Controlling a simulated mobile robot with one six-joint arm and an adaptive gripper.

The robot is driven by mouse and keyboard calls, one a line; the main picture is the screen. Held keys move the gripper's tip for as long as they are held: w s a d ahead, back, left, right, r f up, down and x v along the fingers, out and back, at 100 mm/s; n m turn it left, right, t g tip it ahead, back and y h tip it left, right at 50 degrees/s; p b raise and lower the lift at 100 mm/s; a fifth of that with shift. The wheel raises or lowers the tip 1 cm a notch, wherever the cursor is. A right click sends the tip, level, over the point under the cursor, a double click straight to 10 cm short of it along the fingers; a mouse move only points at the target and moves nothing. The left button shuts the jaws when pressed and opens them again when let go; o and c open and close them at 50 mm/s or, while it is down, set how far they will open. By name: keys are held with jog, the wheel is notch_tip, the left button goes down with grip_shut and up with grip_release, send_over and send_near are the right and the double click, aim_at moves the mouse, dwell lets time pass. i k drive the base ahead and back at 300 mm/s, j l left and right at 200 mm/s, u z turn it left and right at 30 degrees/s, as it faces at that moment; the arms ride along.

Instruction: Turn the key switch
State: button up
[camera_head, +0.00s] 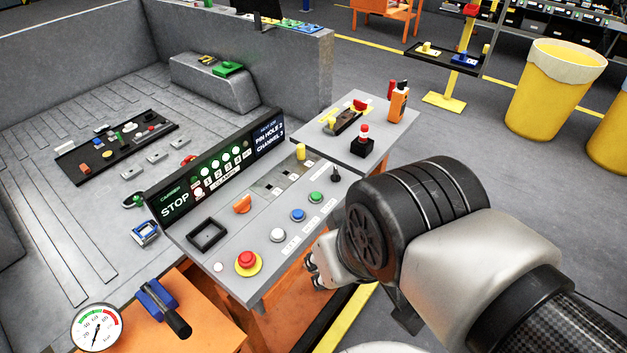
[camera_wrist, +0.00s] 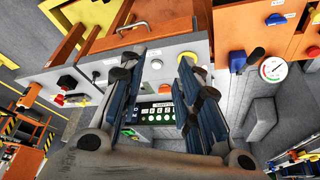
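The grey control console (camera_head: 262,228) stands in the middle of the head view. A small black upright switch (camera_head: 335,174) sits near its right end; I cannot tell whether it is the key switch. An orange rotary knob (camera_head: 241,204) sits on the left part of the panel. My gripper (camera_head: 322,262) is low beside the console's near edge in the head view, partly hidden by my arm. In the wrist view my gripper (camera_wrist: 163,58) is open and empty, its two fingers apart, with the console beyond and part of the panel hidden.
Green (camera_head: 316,198), blue (camera_head: 298,215) and white (camera_head: 277,235) buttons and a red emergency stop (camera_head: 247,260) line the console's near side. A display sign (camera_head: 215,170) rises behind. A red-topped black box (camera_head: 362,146) stands on the side table. A gauge (camera_head: 96,327) is at lower left.

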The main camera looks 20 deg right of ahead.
aim_at(335, 178)
jog(key=i+l, duration=0.2)
jog(key=l, duration=0.2)
jog(key=i+l, duration=0.15)
jog(key=l, duration=0.25)
jog(key=i+l+z, duration=0.1)
jog(key=l, duration=0.25)
jog(key=i+l, duration=0.25)
jog(key=l, duration=0.15)
